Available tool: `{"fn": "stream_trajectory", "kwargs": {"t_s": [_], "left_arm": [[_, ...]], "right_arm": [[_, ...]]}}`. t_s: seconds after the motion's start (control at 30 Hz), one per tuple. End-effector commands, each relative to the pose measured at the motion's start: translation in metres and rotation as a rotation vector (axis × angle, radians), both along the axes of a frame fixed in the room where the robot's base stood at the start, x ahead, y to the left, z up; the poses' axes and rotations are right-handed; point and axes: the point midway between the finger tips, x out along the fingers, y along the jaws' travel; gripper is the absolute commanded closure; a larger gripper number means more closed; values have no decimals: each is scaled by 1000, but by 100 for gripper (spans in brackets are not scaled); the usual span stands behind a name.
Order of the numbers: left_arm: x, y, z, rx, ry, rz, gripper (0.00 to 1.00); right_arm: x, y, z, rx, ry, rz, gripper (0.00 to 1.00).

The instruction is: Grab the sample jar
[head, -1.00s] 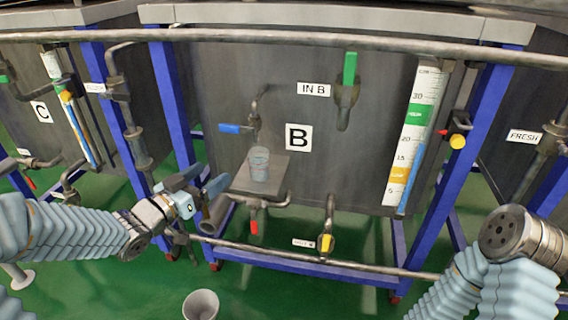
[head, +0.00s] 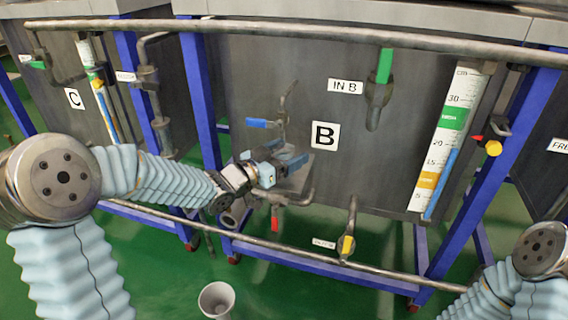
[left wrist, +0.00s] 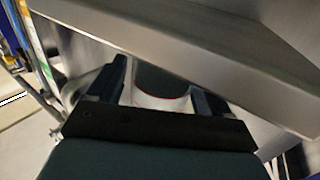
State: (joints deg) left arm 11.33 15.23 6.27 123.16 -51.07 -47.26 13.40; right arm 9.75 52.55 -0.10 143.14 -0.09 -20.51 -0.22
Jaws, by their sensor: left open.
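The sample jar does not show clearly in the head view now; my left gripper (head: 290,160) covers the spot on the small shelf (head: 322,168) where it stood. The gripper is open, at the shelf in front of tank B. In the left wrist view my two dark fingers (left wrist: 160,88) stand apart, with a pale, rounded, clear-looking thing with a thin red line between them. It is likely the jar, but I cannot tell whether the fingers touch it. My right arm shows at the lower right of the head view, its gripper out of frame.
A blue-handled valve (head: 262,123) sits just above the shelf and a red-handled one (head: 275,224) below it. A horizontal pipe (head: 300,262) crosses low in front. A grey cup-shaped vessel (head: 216,299) stands on the green floor. The floor around it is clear.

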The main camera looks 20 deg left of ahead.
Motion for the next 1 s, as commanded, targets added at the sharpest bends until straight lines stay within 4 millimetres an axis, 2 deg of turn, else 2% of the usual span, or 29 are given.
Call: {"fn": "stream_trajectory", "kwargs": {"t_s": [0.1, 0.3, 0.7, 1.0], "left_arm": [[7, -5, 0, 0, 0, -1, 20], [7, -5, 0, 1, -1, 0, 20], [7, -5, 0, 0, -1, 0, 80], [7, -4, 5, 1, -2, 0, 81]], "right_arm": [[0, 0, 0, 0, 0, 0, 57], [0, 0, 0, 0, 0, 0, 57], [0, 0, 0, 0, 0, 0, 57], [0, 0, 1, 0, 0, 0, 57]]}}
